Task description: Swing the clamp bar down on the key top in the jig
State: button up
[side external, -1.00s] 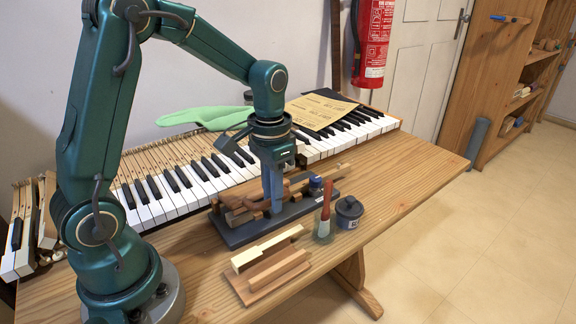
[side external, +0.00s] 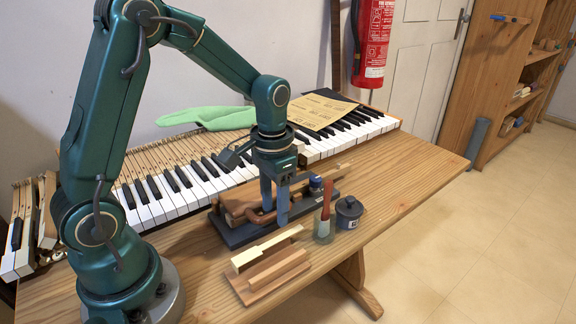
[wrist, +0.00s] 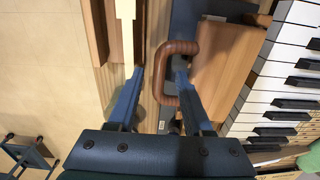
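The jig's dark grey base (side external: 232,238) lies on the bench in front of the keyboard; its strip also shows in the wrist view (wrist: 184,22). A brown U-shaped handle (side external: 259,218) is on the jig, and it also shows in the wrist view (wrist: 161,72); it appears to belong to the clamp bar. A wooden block (wrist: 225,70) is beside it. My gripper (side external: 275,214) points down over the jig, fingers apart. In the wrist view my gripper (wrist: 158,76) has one finger on each side of the handle's long side, with gaps. The key top cannot be made out.
A wooden stand (side external: 275,272) with a cream key stick (side external: 262,250) is in front of the jig. A red-handled brush in a jar (side external: 324,228) and a dark tin (side external: 348,212) stand at its right. The keyboard (side external: 160,205) runs behind. The bench's right end is clear.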

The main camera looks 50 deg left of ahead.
dwell(0.6)
jog(key=shift+r, duration=3.05)
jog(key=shift+d+r, duration=0.1)
jog(key=shift+r, duration=0.15)
jog(key=s+d+r+t, duration=0.2)
jog(key=s, duration=0.3)
jog(key=s+d+r+t, duration=0.2)
jog(key=s+t, duration=0.1)
jog(key=s, duration=0.3)
jog(key=shift+d+r+t, duration=0.2)
jog(key=shift+d+t, duration=0.05)
jog(key=shift+t, duration=0.05)
dwell(2.6)
